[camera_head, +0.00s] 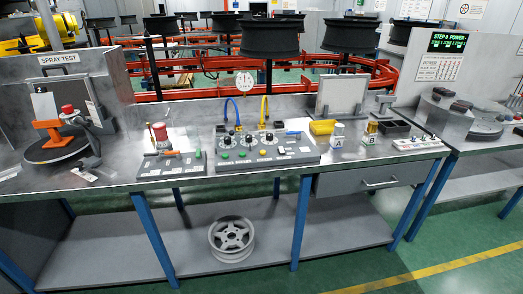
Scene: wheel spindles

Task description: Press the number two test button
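A grey sloped control panel (300,156) sits on the middle of the metal workbench. It carries a row of black dials, with coloured round buttons below them. A green button (225,155) is at the left, another green button (242,153) is beside it, and a yellow button (262,152) is further right. Labels on the panel are too small to read, so I cannot tell which button is number two. A smaller panel (170,165) with small buttons lies to its left. Neither of my grippers is in view.
Blue and yellow hoses (264,107) rise behind the panel. A red-topped device (159,134) stands behind the small panel. A yellow bin (322,127) and a switch strip (417,143) are to the right. The spray test stand (57,148) is at left. The bench's front edge is mostly clear.

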